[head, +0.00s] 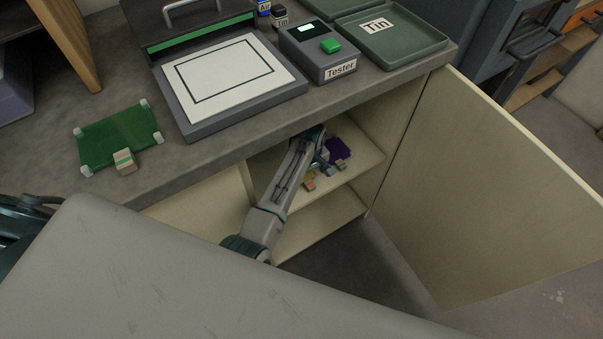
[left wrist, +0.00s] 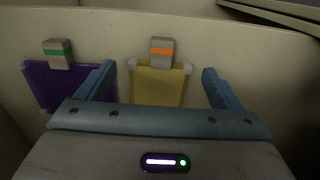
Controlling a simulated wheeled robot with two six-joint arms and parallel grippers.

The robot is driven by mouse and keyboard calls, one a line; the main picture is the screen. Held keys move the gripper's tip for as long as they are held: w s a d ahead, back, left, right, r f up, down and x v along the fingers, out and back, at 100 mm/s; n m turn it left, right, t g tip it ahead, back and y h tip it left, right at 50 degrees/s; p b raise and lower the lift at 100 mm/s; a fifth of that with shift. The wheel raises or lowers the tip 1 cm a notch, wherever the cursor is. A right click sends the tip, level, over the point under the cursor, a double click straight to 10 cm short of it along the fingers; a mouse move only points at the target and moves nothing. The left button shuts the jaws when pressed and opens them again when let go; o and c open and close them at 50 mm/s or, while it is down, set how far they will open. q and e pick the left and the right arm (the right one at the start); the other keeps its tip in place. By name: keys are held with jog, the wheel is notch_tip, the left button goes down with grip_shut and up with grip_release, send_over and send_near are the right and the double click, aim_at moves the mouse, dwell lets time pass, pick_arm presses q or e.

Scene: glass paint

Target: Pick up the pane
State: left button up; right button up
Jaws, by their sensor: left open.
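In the left wrist view a yellow pane (left wrist: 158,88) with pale corners and an orange-striped grey tab (left wrist: 162,52) lies between my left gripper's open fingers (left wrist: 158,78). A purple pane (left wrist: 45,85) with a green-striped tab (left wrist: 58,53) lies to its left, outside the fingers. In the head view my left gripper (head: 326,168) is inside the open cabinet, by the purple pane (head: 340,149); the orange-striped tab (head: 310,184) shows beside it, and the yellow pane is mostly hidden. A green pane (head: 117,137) lies on the worktop, with a green-striped tab (head: 124,161). My right gripper is out of view.
The worktop edge (head: 225,162) overhangs the cabinet. An open cabinet door (head: 490,190) stands on the right. A framed white board (head: 222,72), a tester (head: 320,52) and a tray labelled Tin (head: 415,42) stand on the worktop. A lower shelf (head: 325,218) looks clear.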

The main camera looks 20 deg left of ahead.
aim_at(308, 181)
pick_arm(q)
jog(key=shift+a+f, duration=0.1)
jog(key=shift+f, duration=1.4)
jog(key=c, duration=0.8)
jog(key=shift+o, duration=0.2)
jog(key=shift+r, duration=0.15)
